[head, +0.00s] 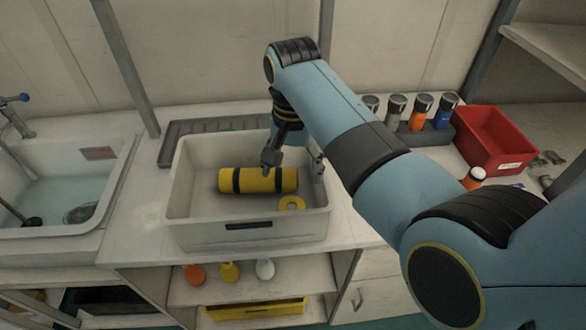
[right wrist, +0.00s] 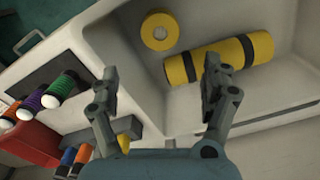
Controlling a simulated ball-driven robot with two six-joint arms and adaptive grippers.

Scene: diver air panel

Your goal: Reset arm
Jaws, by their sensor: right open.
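My right gripper (head: 272,160) reaches over the white bin on the counter. In the right wrist view the right gripper (right wrist: 160,78) is open, its two fingers wide apart with nothing between them. A yellow cylinder with black bands (head: 257,180) lies on its side in the bin, and it also shows past the fingers in the right wrist view (right wrist: 205,62). A yellow ring or roll (head: 291,203) lies in the bin near its front right, also in the right wrist view (right wrist: 160,31). My left gripper does not show.
The white bin (head: 245,232) has raised walls. A sink (head: 60,190) with water is at left. A rack of bottles (head: 440,130) and a red bin (head: 492,140) stand at right. A shelf below holds small bottles (head: 229,271) and a yellow tray (head: 256,309).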

